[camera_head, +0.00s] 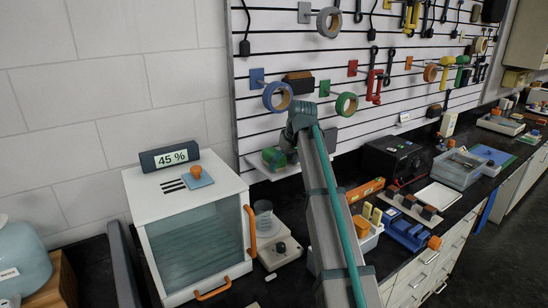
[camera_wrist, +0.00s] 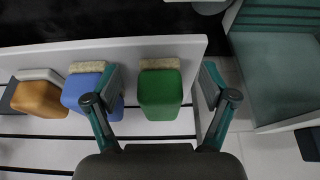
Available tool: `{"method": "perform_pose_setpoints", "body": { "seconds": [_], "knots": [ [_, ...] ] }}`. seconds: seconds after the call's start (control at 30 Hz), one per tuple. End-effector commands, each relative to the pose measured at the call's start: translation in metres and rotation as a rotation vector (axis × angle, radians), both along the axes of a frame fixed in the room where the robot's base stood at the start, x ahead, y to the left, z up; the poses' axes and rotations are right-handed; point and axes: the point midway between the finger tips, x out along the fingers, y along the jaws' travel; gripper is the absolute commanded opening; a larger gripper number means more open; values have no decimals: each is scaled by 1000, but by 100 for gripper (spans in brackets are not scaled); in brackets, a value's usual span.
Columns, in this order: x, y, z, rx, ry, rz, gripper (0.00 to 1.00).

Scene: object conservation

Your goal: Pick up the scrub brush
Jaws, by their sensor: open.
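A green scrub brush (camera_wrist: 160,95) with a tan bristle strip (camera_wrist: 160,64) sits on a white shelf in the wrist view. A blue brush (camera_wrist: 82,92) of the same kind lies to its left, and an orange block (camera_wrist: 38,97) is farther left. My gripper (camera_wrist: 162,82) is open, with one finger on each side of the green brush; I see no firm contact. The left finger overlaps the blue brush's right side. In the head view, a green block (camera_head: 273,157) shows beside the end of my arm at the wall shelf; my arm hides the rest.
The white shelf (camera_wrist: 150,46) hangs on a slatted wall panel (camera_head: 400,70) with tape rolls and tools. A glass-fronted cabinet (camera_head: 190,250) stands below left on the black bench. A clear tub (camera_head: 460,168) and trays crowd the bench to the right.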

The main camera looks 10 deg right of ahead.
Motion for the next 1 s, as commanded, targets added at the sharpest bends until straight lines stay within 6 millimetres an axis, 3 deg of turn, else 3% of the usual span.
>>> {"method": "perform_pose_setpoints", "body": {
  "seconds": [0.1, 0.37, 0.67, 0.8, 1.0],
  "knots": [
    [18, 6, 3, 0, 0, -1, 83],
    [31, 12, 1, 0, 0, -1, 83],
    [72, 28, 3, -2, 0, -2, 83],
    [70, 29, -9, -1, 0, -3, 83],
    [71, 29, -11, -1, -1, -3, 83]
  ]
}}
